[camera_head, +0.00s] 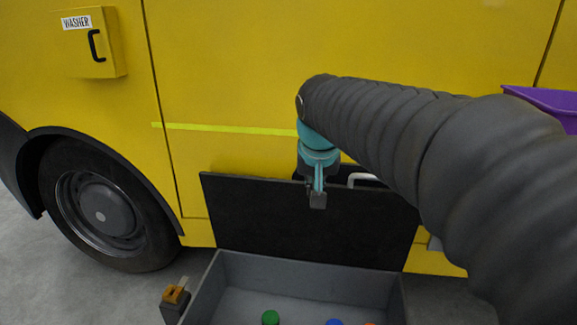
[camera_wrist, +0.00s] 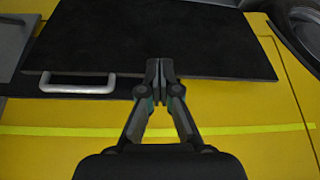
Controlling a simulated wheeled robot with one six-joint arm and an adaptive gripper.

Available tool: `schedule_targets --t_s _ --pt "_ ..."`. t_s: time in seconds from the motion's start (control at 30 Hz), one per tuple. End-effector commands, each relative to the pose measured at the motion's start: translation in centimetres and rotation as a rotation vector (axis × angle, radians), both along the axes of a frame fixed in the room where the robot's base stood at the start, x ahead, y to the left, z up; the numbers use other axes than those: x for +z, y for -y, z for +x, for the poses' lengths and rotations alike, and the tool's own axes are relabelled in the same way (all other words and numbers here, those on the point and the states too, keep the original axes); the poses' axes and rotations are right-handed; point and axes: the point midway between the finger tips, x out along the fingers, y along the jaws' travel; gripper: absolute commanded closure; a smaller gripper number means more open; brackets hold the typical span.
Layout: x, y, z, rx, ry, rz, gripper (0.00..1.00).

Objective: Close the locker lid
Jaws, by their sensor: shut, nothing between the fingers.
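The locker lid (camera_head: 265,222) is a black panel standing up, roughly upright, at the back edge of the grey locker (camera_head: 300,278), so the locker is open. A white handle (camera_head: 366,179) shows at the lid's top edge, partly behind my arm. My gripper (camera_head: 318,200) is shut and empty at the lid's top edge, left of the handle in the head view. In the wrist view my gripper (camera_wrist: 158,66) overlaps the edge of the lid (camera_wrist: 190,38), and the handle (camera_wrist: 77,83) lies to its left. I cannot tell whether the fingers touch the lid.
A yellow vehicle (camera_head: 220,60) stands close behind the lid, with a wheel (camera_head: 100,212) at left and a washer box (camera_head: 92,50) on its side. A green item (camera_head: 270,317) and a blue item (camera_head: 334,322) lie in the locker. A purple container (camera_head: 548,100) shows at right.

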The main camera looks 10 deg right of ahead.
Motion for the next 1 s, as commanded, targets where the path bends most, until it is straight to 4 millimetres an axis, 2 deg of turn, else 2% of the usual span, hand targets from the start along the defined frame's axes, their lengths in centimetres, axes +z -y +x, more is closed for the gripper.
schedule_targets --t_s 0.03,0.1,0.2,0.33,0.5,0.67,1.0 --pt "0.7 0.1 2.2 -0.021 -0.005 -0.001 1.0" --pt "1.4 0.3 4.8 -0.052 -0.006 0.0 1.0" --pt "1.9 0.6 8.0 -0.092 -0.009 -0.001 1.0" --pt "2.2 0.9 11.1 -0.132 -0.007 -0.003 1.0" --pt "2.2 1.0 13.0 -0.159 -0.007 -0.002 1.0" --pt "1.2 1.2 13.6 -0.163 -0.007 -0.002 1.0" --pt "-3.8 2.1 15.8 -0.162 -0.008 -0.003 1.0"
